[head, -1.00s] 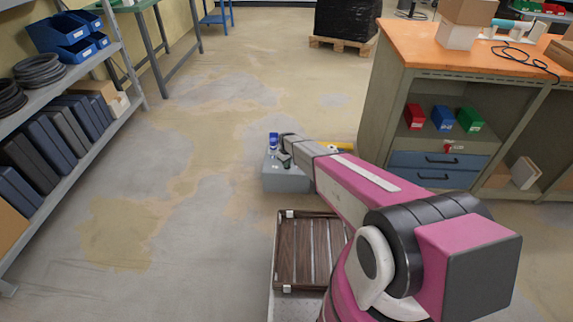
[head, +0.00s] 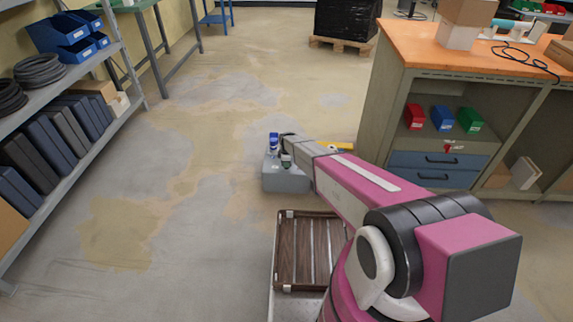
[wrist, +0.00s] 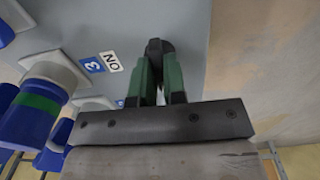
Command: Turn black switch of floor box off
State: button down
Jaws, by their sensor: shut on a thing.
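The floor box (head: 287,181) is a grey box on the floor, in the middle of the head view, partly hidden by my arm. In the wrist view its grey face (wrist: 190,22) fills the upper middle. The black switch (wrist: 158,46) sticks out of that face, beside a white label reading "ON" and a blue label with "3". My gripper (wrist: 160,70) has green-sided fingers close together, shut on the black switch. The fingers hide part of the switch, and I cannot tell its exact position. In the head view my gripper (head: 286,160) is small at the box.
Blue sockets (wrist: 30,115), one with a green band, stand left of my gripper in the wrist view. A workbench (head: 400,100) with an orange top stands right of the box. A shelf (head: 120,125) stands at the left. Floor between is clear.

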dwell(0.4)
jog(key=c, duration=1.2)
grip_release()
jog(key=shift+r, duration=0.1)
notch_tip(320, 180, up, 11)
jog(key=shift+f, duration=0.15)
jog(key=s+d+r+m, duration=0.5)
jog(key=s+d+r, duration=0.2)
jog(key=s, duration=0.4)
jog(key=s+d+r+m, duration=0.6)
jog(key=s+d+r, duration=0.2)
jog(key=s+r, duration=0.2)
jog(key=s+d+r+m, duration=0.6)
jog(key=s+d+r, duration=0.2)
jog(key=s, duration=0.5)
jog(key=shift+s+d+r, duration=0.15)
jog(key=shift+d+r, duration=0.1)
jog(key=shift+r, duration=0.1)
